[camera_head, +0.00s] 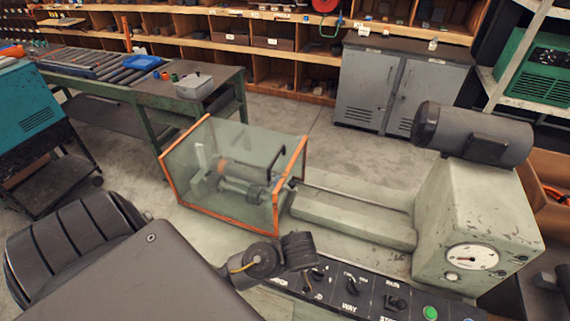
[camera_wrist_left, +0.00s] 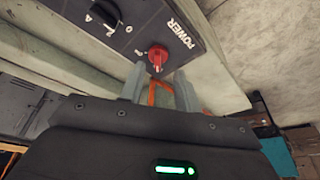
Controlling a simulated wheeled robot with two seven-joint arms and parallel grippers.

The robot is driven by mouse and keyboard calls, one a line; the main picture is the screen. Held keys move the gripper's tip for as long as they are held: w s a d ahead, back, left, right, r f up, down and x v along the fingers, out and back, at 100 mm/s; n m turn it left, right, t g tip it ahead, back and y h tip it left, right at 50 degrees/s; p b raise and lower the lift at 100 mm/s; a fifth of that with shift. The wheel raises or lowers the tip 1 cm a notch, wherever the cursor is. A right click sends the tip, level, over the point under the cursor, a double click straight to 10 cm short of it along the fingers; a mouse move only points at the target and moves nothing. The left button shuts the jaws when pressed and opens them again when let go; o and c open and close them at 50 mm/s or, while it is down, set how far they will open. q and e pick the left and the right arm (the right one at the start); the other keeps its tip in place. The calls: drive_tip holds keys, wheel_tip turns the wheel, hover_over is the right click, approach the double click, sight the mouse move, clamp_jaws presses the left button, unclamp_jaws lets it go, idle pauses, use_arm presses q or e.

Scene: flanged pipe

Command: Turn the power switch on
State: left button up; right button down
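The red power switch (camera_wrist_left: 157,56) is a small knob on the dark panel (camera_wrist_left: 135,25) beside the word POWER in the left wrist view. My left gripper (camera_wrist_left: 160,72) has its two grey fingers apart, one on each side just below the knob in the picture. I cannot tell whether either finger touches the knob. In the head view, my left arm covers the left end of the control panel (camera_head: 372,297), hiding the power switch, and I cannot make out the fingertips there. My right gripper is not in view.
A black selector knob (camera_wrist_left: 104,13) sits beside the power switch. The lathe has a clear guard with an orange frame (camera_head: 277,200) and a grey headstock (camera_head: 478,220) with a dial. A green-legged bench (camera_head: 150,98) and grey cabinet (camera_head: 400,85) stand behind.

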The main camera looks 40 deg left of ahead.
use_arm(q)
drive_tip(key=a+f+b, duration=0.1)
drive_tip(key=b, duration=0.1)
drive_tip(key=w+a+f+n+b, duration=0.1)
drive_tip(key=b, duration=0.1)
drive_tip(key=w+f+n+y+b, duration=0.1)
drive_tip(key=b, duration=0.1)
drive_tip(key=shift+w+a+f, duration=0.2)
drive_tip(key=shift+a+f, duration=0.15)
drive_tip(key=shift+a, duration=0.05)
drive_tip(key=x, duration=0.4)
drive_tip(key=shift+a+r, duration=0.1)
drive_tip(key=shift+a, duration=0.1)
drive_tip(key=shift+w+a+f, duration=0.15)
drive_tip(key=shift+f, duration=0.4)
clamp_jaws()
